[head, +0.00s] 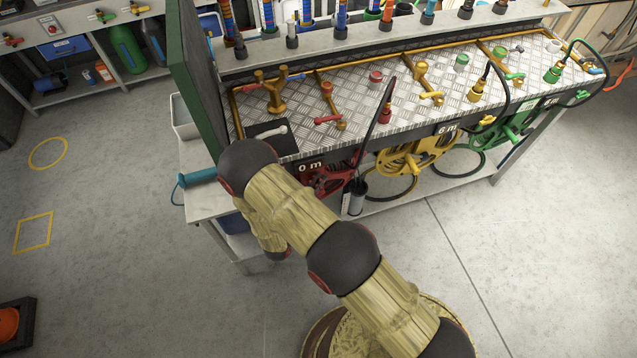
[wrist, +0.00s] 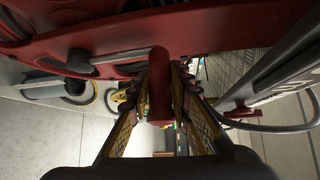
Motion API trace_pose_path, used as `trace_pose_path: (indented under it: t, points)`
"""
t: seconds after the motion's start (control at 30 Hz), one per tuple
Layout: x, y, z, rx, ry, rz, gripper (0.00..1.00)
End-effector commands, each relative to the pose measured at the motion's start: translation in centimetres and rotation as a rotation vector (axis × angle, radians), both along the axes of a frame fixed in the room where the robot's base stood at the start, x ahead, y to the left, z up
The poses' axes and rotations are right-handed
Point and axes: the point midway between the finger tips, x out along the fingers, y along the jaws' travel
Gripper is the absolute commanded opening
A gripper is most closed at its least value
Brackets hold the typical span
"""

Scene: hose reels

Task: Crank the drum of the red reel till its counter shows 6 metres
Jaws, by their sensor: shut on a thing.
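The red reel (head: 338,178) hangs at the left under the front edge of the bench, partly hidden by my arm. Its counter (head: 310,166) reads 0 m. In the wrist view, the red reel (wrist: 110,45) fills the top of the picture. Its red crank handle (wrist: 159,70) points toward the camera. My gripper (wrist: 163,95) is shut on this handle, one finger on each side. In the head view my gripper is hidden behind my arm.
A yellow reel (head: 415,158) with a counter reading 6 m (head: 447,129) and a green reel (head: 512,130) hang farther right. A black hose (head: 378,115) rises beside the red reel. A teal cylinder (head: 197,177) lies on the left side shelf. Floor in front is clear.

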Motion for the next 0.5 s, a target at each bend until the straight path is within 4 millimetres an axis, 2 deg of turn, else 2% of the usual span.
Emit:
trace_pose_path:
  t: [0.17,0.47,0.5]
  points:
    - [-0.4,1.2,-0.5,-0.094,-0.022,0.004,0.0]
    - [-1.3,4.2,-1.3,-0.083,-0.019,0.005,0.0]
    - [-1.5,4.5,-1.7,-0.128,-0.03,0.005,0.0]
